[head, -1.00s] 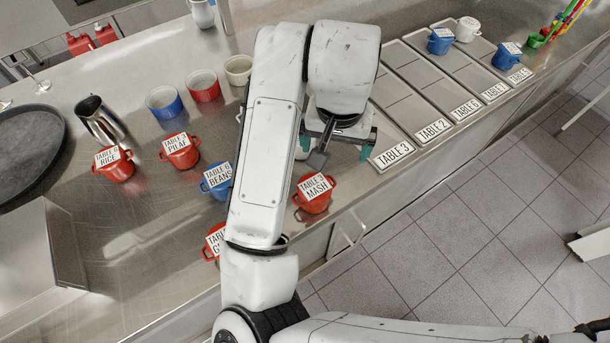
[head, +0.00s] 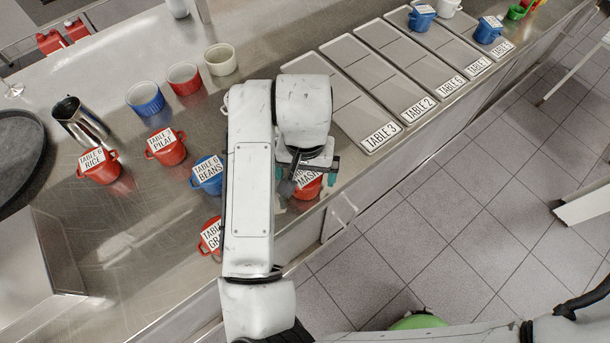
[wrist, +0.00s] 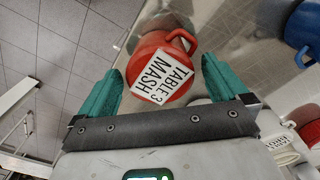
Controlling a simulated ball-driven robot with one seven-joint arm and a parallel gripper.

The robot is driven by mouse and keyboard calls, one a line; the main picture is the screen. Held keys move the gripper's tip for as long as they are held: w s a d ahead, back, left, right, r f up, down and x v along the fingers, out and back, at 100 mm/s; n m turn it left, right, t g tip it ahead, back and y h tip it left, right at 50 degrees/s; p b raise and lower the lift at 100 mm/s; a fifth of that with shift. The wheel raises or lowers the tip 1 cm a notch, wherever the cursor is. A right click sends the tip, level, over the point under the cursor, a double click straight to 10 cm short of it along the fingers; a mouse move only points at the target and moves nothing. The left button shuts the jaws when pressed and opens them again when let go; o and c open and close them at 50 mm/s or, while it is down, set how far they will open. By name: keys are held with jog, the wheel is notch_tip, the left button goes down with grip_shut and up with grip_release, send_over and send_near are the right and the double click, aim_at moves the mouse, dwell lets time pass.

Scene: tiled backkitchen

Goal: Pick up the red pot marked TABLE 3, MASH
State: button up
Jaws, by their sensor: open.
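The red pot marked TABLE 3, MASH (wrist: 160,48) shows in the wrist view between and just beyond the teal fingertips. Its white label card lies on top and one handle points away from me. In the head view the same pot (head: 308,188) stands near the counter's front edge, partly hidden by my gripper. My gripper (wrist: 160,82) is open and empty above the pot, with one finger to each side of it in the wrist view. It also shows in the head view (head: 306,176). I cannot tell whether a finger touches the pot.
A blue TABLE 6 BEANS pot (head: 207,177) and a red pot (head: 211,236), partly behind my arm, stand to the left. Red RICE (head: 100,170) and PILAF (head: 166,150) pots stand farther left. The TABLE 3 tray (head: 345,100) lies to the right.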

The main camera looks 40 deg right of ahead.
jog(key=shift+f, duration=1.05)
jog(key=c, duration=1.2)
jog(key=shift+r, duration=0.1)
jog(key=shift+c, duration=0.2)
